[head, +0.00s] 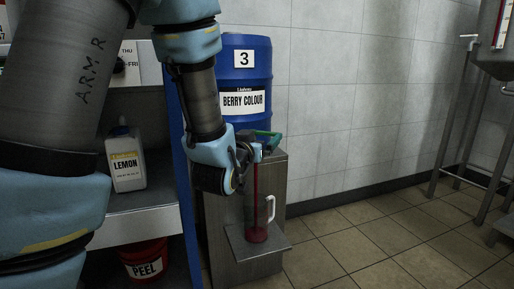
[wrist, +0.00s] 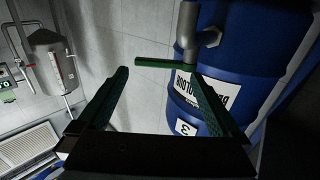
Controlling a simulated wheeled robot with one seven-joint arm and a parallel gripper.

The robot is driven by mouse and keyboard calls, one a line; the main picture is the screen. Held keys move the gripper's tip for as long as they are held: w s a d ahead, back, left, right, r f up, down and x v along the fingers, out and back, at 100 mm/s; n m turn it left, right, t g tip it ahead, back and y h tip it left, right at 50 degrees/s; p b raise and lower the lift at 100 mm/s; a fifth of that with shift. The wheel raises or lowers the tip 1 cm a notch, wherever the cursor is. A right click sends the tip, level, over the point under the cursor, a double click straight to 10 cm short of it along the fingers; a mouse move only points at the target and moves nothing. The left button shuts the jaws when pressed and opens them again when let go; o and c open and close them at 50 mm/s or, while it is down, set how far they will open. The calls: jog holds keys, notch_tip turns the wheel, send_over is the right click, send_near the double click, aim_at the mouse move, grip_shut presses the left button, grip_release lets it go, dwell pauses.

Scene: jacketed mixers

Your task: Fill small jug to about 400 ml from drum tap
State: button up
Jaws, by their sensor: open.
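The blue drum (head: 243,65), marked 3 and BERRY COLOUR, stands on a steel stand; it also shows in the wrist view (wrist: 235,55). Its tap has a green lever (head: 268,134), turned sideways. A red stream (head: 256,185) runs down from the tap into the small clear jug (head: 270,209) with a pale handle. Red liquid (head: 257,235) covers the jug's bottom; I cannot read its level. My gripper (wrist: 160,72) is open and empty, its fingertips near the lever (wrist: 160,64). My arm partly hides the tap in the head view.
The jug stands on a steel shelf (head: 240,246) of the stand. A LEMON bottle (head: 126,160) is on a bench at left, with a red PEEL bucket (head: 145,262) below. A steel vessel on legs (head: 500,45) stands at right. The tiled floor between is clear.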

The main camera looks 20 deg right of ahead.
jog(key=b, duration=0.3)
jog(key=shift+s+a+f+b, duration=0.1)
jog(key=shift+f+b, duration=0.25)
jog(key=shift+s+b, duration=0.1)
jog(key=shift+b, duration=0.5)
jog(key=b, duration=0.3)
jog(key=shift+s+a, duration=0.3)
jog(key=shift+a, duration=0.05)
jog(key=b, duration=0.3)
jog(key=shift+s+a+r, duration=0.15)
jog(key=shift+s+a, duration=0.25)
jog(key=shift+r, duration=0.1)
